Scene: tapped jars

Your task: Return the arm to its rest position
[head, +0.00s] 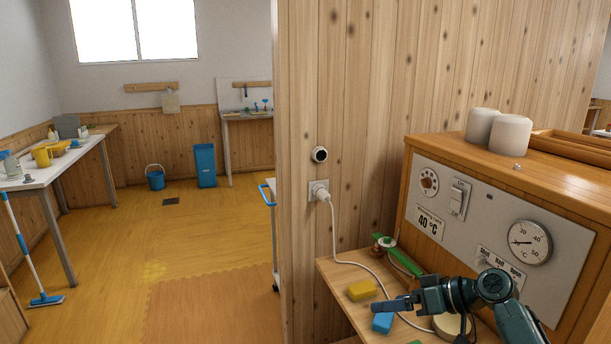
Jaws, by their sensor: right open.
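My right gripper (378,305) is at the lower right, its arm (495,287) reaching in from the right edge. It points left over the wooden shelf (338,278) and holds nothing that I can see; its jaws are open. Below and around it on the shelf are a yellow block (362,290) and a blue block (382,323). Whether the fingers touch either block is hard to tell. My left gripper is out of view.
A wooden cabinet with a control panel (466,214) stands close to the arm, with two white jars (510,134) on top. A white cable (337,240) runs from a wall socket down across the shelf. A green-handled tool (405,262) lies behind. Open floor is left.

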